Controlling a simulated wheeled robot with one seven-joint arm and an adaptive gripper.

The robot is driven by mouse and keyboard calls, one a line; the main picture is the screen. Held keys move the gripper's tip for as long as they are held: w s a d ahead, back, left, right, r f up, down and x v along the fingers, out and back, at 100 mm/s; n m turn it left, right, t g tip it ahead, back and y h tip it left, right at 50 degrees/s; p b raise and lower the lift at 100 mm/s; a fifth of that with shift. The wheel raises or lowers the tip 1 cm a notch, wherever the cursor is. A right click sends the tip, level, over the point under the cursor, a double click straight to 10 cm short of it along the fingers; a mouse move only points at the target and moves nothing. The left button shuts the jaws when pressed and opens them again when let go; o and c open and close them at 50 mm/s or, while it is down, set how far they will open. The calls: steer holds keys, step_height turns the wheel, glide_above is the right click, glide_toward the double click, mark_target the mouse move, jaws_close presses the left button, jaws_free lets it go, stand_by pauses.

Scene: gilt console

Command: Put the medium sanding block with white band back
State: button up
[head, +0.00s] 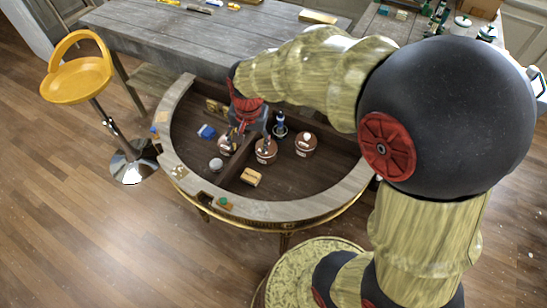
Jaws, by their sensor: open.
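I cannot single out a sanding block with a white band at this size. A tan block (251,177) lies in the front of the half-round console (265,210), by its divider. A small blue block (206,131) with a paler edge lies in the left compartment. My gripper (247,140) points down into the console from behind, open, its fingers spread near two brown jars. One brown jar (226,147) is partly behind the left finger. Another brown jar (266,153) stands by the right finger. I see nothing held between the fingers.
A third brown jar (305,146) and a blue-topped bottle (280,128) stand in the right compartment. A grey-white round piece (216,165) is at left. The grey wooden table (180,38) adjoins behind; a yellow stool (78,78) stands left.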

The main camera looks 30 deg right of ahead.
steer(key=s+r+n+t, duration=0.4)
steer(key=s+r+n, duration=0.4)
steer(key=s+r, duration=0.7)
steer(key=s, duration=0.3)
steer(key=shift+d, duration=0.15)
